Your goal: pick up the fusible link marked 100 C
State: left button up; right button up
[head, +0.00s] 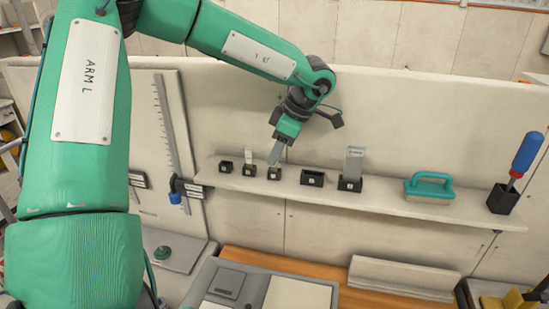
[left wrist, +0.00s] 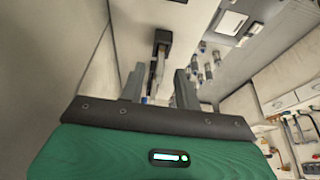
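My left gripper (head: 275,156) reaches down over a row of small black holders on a wall shelf. In the left wrist view its two grey fingers (left wrist: 160,88) stand apart, so it is open. A slim pale piece in a dark mount (left wrist: 161,42) shows beyond the gap; I cannot tell what it is or whether the fingers touch it. A black holder (head: 273,175) sits right under the fingers. The holder to its left carries a small pale piece (head: 249,157). I cannot read any 100 C mark, so I cannot tell which piece is that fusible link. My right gripper is not in view.
The shelf (head: 385,198) also bears a holder with a grey block (head: 354,160), a teal-handled brush (head: 430,187) and a blue-handled screwdriver (head: 526,153). A clamp on a rail (head: 180,188) juts out at the shelf's left end. The wall stands close behind.

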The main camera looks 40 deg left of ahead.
pick_arm(q)
jog(key=shift+x, duration=1.1)
jog(key=shift+c, duration=0.2)
grip_shut()
dwell(0.4)
